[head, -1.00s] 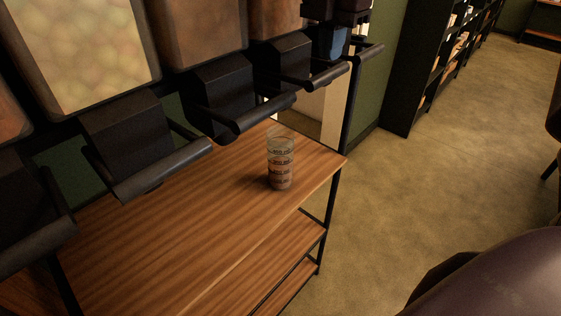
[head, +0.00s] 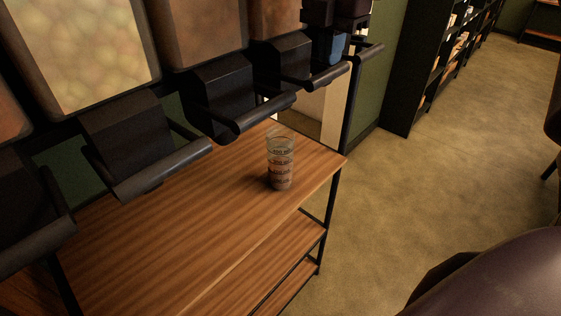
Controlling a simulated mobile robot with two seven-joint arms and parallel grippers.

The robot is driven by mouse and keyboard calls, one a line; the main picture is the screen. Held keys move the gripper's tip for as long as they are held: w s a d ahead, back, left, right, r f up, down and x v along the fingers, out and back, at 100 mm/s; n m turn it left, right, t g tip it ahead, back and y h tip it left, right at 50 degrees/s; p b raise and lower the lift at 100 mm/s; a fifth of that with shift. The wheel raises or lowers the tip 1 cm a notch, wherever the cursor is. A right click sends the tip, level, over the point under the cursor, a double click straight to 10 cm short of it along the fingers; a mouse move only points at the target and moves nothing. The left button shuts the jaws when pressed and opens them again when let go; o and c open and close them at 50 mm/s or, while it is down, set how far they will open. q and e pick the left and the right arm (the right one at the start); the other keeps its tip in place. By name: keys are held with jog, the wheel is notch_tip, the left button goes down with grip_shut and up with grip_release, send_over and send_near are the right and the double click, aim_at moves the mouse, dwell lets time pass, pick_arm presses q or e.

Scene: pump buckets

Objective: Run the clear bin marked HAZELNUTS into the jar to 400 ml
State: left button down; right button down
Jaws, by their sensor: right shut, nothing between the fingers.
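A clear jar (head: 281,165) with dark measuring marks stands upright on the wooden shelf top. Its lower part looks brownish; the marks are too small to read. Clear bins hang above in a row: one with large pale pieces (head: 85,45), a brown one (head: 200,30), and another brown one (head: 275,17) farther right. No HAZELNUTS label is readable. My right gripper (head: 329,48), with bluish fingers, is shut and empty beside the far-right dispenser's lever (head: 328,76); I cannot tell whether it touches. My left gripper is out of view.
Black dispenser spouts with bar levers (head: 165,170) overhang the wooden shelf top (head: 150,240). The shelf top around the jar is clear. A dark bookcase (head: 425,65) stands behind, with open floor (head: 430,180) to the right.

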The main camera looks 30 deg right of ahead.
jog(key=shift+f, duration=0.4)
jog(key=shift+f, duration=0.1)
dwell(0.3)
jog(key=shift+f, duration=0.3)
dwell(0.3)
